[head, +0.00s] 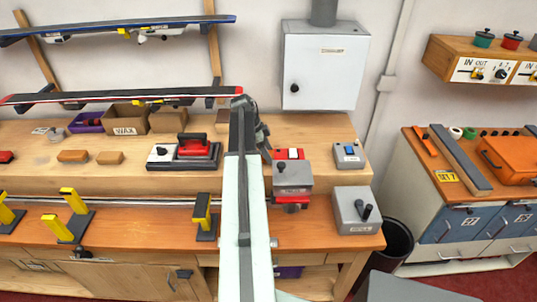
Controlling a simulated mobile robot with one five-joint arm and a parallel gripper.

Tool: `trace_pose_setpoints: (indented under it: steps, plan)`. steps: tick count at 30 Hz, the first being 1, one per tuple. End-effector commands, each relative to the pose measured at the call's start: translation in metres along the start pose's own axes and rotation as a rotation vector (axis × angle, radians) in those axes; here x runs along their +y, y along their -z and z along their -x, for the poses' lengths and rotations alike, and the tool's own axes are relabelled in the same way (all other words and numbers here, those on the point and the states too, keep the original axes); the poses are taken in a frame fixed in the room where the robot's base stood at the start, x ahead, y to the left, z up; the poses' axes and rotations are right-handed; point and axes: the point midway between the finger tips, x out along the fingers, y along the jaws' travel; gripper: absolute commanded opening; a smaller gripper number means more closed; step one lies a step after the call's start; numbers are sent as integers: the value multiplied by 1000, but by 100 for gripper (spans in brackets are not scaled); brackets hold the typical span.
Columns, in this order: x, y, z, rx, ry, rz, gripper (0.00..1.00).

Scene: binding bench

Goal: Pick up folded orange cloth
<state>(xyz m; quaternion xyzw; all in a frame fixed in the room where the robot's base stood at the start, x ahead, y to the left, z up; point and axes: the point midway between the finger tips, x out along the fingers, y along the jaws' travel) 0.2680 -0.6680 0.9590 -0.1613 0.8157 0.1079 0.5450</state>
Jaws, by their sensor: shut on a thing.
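My arm reaches up through the middle of the head view and bends at its far end over the bench. My gripper (263,140) is a small dark shape just right of the arm's end, largely hidden by the arm. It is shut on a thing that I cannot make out. I cannot clearly identify a folded orange cloth anywhere in view. Two small orange-brown blocks lie on the raised shelf at the left, the left one (73,156) and the right one (109,158); they look solid rather than folded.
A black and red tool (184,156) stands left of my arm. A grey and red device (292,180) and a grey box (355,210) stand to its right. Yellow-topped clamps (74,203) line the front. An orange case (510,155) lies on the right cabinet.

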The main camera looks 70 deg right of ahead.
Motion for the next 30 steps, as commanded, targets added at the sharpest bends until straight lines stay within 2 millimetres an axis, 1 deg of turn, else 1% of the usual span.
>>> trace_pose_setpoints:
  steps: [5,12,15,18,26,27,29,30]
  plan:
    - [0,10,24,0,0,0,22]
    - [0,29,72,0,0,1,22]
    - [0,35,87,0,0,1,22]
    - [0,38,94,0,0,1,22]
    - [0,36,91,0,1,2,22]
    - [0,36,91,0,1,2,50]
    - [0,36,91,0,1,2,33]
    - [0,36,91,0,1,2,29]
